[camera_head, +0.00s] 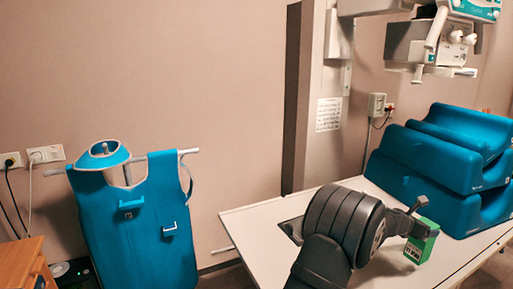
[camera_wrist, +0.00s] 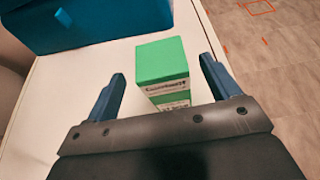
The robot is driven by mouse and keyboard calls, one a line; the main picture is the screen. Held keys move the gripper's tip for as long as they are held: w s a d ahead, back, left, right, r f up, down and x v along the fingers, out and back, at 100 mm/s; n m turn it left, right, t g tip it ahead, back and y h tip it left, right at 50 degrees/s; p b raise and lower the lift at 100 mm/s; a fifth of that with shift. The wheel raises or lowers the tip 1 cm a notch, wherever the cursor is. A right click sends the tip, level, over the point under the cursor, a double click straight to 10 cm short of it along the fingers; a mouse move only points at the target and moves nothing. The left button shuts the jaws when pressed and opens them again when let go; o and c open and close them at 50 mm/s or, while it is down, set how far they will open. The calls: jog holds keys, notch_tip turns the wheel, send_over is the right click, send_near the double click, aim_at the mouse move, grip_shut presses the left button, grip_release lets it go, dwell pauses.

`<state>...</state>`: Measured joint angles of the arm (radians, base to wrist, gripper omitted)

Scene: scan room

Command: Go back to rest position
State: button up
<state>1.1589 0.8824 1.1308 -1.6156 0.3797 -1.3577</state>
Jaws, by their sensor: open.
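My gripper (camera_wrist: 160,97) is open in the wrist view, with one dark blue finger on each side and a gap between them. A green and white box (camera_wrist: 162,68) stands upright on the white table just beyond the gap, nearer the right finger. I cannot tell whether it reaches between the fingertips. In the head view the same green box (camera_head: 422,242) is at the table's right part, beside the end of my dark arm. My gripper (camera_head: 418,210) is partly hidden there by my own wrist.
The white table (camera_head: 250,222) has bare room at its left. Stacked blue cushions (camera_head: 440,150) stand at its back right; a blue cushion (camera_wrist: 90,18) also shows in the wrist view. A blue apron (camera_head: 140,230) hangs at left. Equipment (camera_head: 430,45) hangs above the table.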

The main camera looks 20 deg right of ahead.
aim_at(430, 222)
jog(key=v, duration=0.6)
jog(key=x, duration=1.3)
notch_tip(430, 222, up, 4)
jog(key=shift+r, duration=0.2)
jog(key=s+a+r, duration=0.3)
jog(key=s+r, duration=0.4)
jog(key=s, duration=0.5)
jog(key=w+a+r, duration=0.1)
jog(key=w+a, duration=0.1)
jog(key=a, duration=2.7)
jog(key=shift+w+r+n+t, duration=0.15)
jog(key=shift+r+n+t, duration=0.15)
jog(key=shift+r+n, duration=0.1)
jog(key=d, duration=1.8)
jog(key=shift+d+m, duration=0.25)
jog(key=shift+m, duration=0.05)
